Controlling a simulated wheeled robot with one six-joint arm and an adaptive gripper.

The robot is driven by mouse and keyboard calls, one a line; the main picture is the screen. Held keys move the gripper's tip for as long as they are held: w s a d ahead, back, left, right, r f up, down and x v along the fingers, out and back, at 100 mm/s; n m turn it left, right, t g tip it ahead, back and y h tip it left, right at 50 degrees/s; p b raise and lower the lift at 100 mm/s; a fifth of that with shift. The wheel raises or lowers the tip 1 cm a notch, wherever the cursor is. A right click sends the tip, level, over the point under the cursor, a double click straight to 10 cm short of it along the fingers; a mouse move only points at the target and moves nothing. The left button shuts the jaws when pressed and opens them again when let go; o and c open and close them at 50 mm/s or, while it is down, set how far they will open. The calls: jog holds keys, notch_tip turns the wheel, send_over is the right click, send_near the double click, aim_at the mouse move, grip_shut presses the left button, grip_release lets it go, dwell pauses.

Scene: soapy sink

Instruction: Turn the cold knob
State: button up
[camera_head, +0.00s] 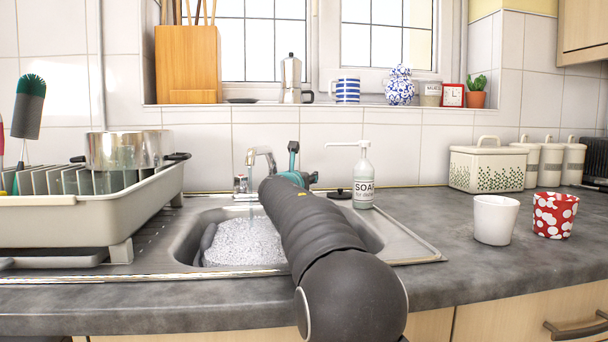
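The chrome tap (262,153) stands at the back of the sink, its spout bent to the left. A thin stream of water seems to fall from it. One tap knob (240,183) shows left of the spout. No knob shows right of the spout, where my arm and gripper cover the view. I cannot tell which knob is the cold one. My gripper (299,171), with teal parts, is at the back of the sink, right of the spout. My own arm hides most of it, so its opening and any contact cannot be seen.
The sink (410,249) holds foamy water. A soap bottle (363,180) stands right of my gripper, with a dark plug beside it. A dish rack (95,222) with a pot is at left. White and red-spotted cups (495,220) stand on the right worktop.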

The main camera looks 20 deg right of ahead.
jog(key=shift+r+m+g+h+p, duration=0.1)
jog(key=shift+m+g+h+p, duration=0.4)
jog(key=shift+m+g+h, duration=0.25)
jog(key=o, duration=1.2)
jog(key=v, duration=1.2)
